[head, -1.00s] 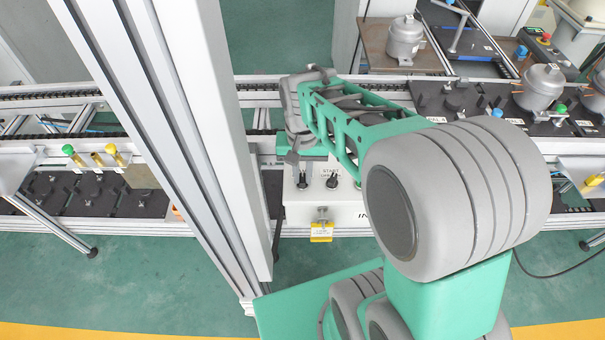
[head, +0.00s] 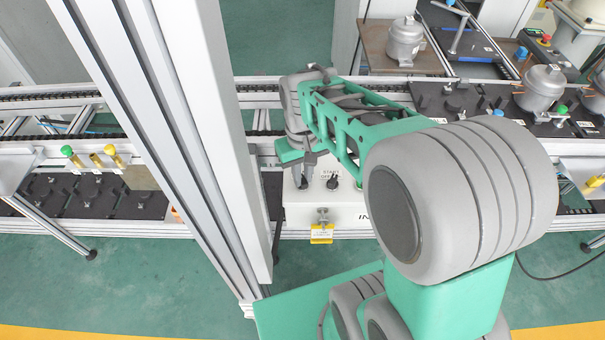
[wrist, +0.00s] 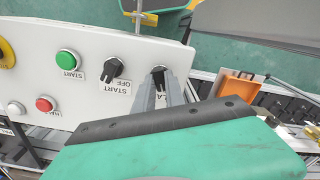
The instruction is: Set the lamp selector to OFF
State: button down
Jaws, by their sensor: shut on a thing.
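The lamp selector (wrist: 158,71) is a black rotary knob on the white control panel (wrist: 95,30). Its label is mostly hidden; only "LA" shows beside the finger. My gripper (wrist: 160,84) is shut on this knob in the wrist view. The fingers hide much of the knob, so I cannot tell its pointer position. In the head view my gripper (head: 303,180) reaches down onto the panel box, left of the START/OFF knob.
A START/OFF knob (wrist: 114,67) sits close beside my fingers. Farther along the panel are a green START button (wrist: 66,61), a red button (wrist: 45,104) and a white button (wrist: 16,108).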

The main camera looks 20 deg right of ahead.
aim_at(303, 179)
jog(key=c, duration=1.4)
grip_release()
notch_tip(303, 179, up, 8)
jog(key=shift+f+b, duration=0.1)
jog(key=shift+b, duration=0.5)
